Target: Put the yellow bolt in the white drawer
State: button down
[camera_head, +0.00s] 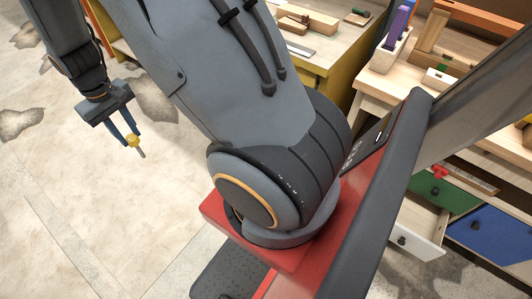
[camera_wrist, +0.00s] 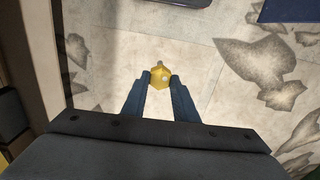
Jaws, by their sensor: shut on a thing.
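My gripper (camera_head: 126,131) is at the upper left of the head view, held in the air over the floor. It is shut on the yellow bolt (camera_head: 136,143). In the wrist view the yellow bolt (camera_wrist: 159,78) sits between the two blue fingertips of my gripper (camera_wrist: 160,82). The white drawer (camera_head: 415,230) is at the lower right of the head view, pulled out of its cabinet. Its front has a dark knob. Part of its inside shows, and the rest is hidden behind my body. My gripper is far from the drawer.
A green drawer (camera_head: 447,191) with a red thing on it and a blue drawer (camera_head: 490,236) are beside the white one. Wooden workbenches (camera_head: 330,50) with blocks and tools stand at the back. The stained floor (camera_head: 60,180) at left is clear.

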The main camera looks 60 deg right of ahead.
aim_at(403, 224)
jog(key=u, duration=0.05)
jog(key=k, duration=2.45)
jog(key=z, duration=1.4)
